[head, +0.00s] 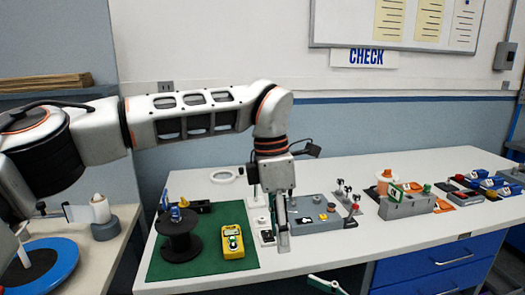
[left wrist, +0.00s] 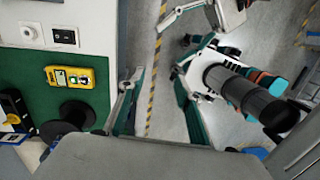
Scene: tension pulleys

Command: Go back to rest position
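My left arm reaches across the upper left of the head view, and its gripper (head: 280,225) points down by the front of the white table (head: 345,175). In the left wrist view its two fingers (left wrist: 158,75) stand apart with only the floor visible between them, so it is open and empty. Part of my right gripper (head: 327,286) shows at the bottom edge of the head view. My right arm also shows in the left wrist view (left wrist: 240,85); whether its gripper is open or shut is unclear.
A green mat (head: 215,262) bears a black spool (head: 179,243) and a yellow meter (head: 232,242). Several devices and blue bins line the right. A blue disc (head: 45,262) lies on the left bench.

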